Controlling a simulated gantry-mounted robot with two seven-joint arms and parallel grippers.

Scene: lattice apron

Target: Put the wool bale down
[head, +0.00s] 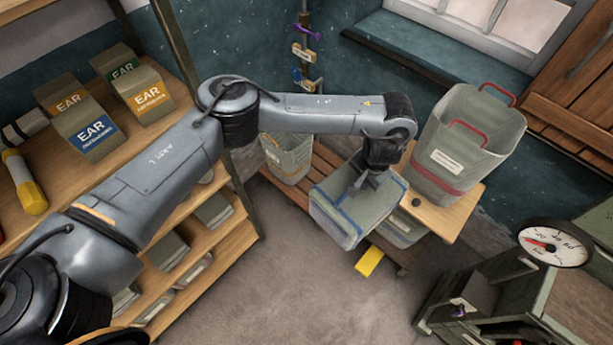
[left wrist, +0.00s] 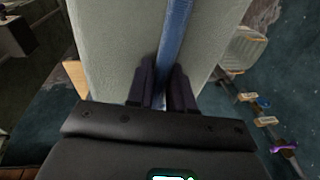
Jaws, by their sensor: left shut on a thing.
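The wool bale (head: 345,222) is a pale grey-green block with blue straps, in the middle right of the head view. My left gripper (head: 367,186) reaches down onto its top and is shut on it. In the left wrist view the gripper's dark fingers (left wrist: 163,88) close on the blue strap, and the bale's pale face (left wrist: 112,45) fills the middle. The bale looks tilted in the head view. Its underside is hidden, so I cannot tell whether it touches anything below. My right gripper is not in view.
A grey bin with red handles (head: 466,140) stands on a light wooden top (head: 459,212) right of the bale. Another bin (head: 290,158) is behind. A yellow piece (head: 370,261) lies below. A dial scale (head: 555,243) stands right; shelves (head: 215,247) stand left. The front floor is clear.

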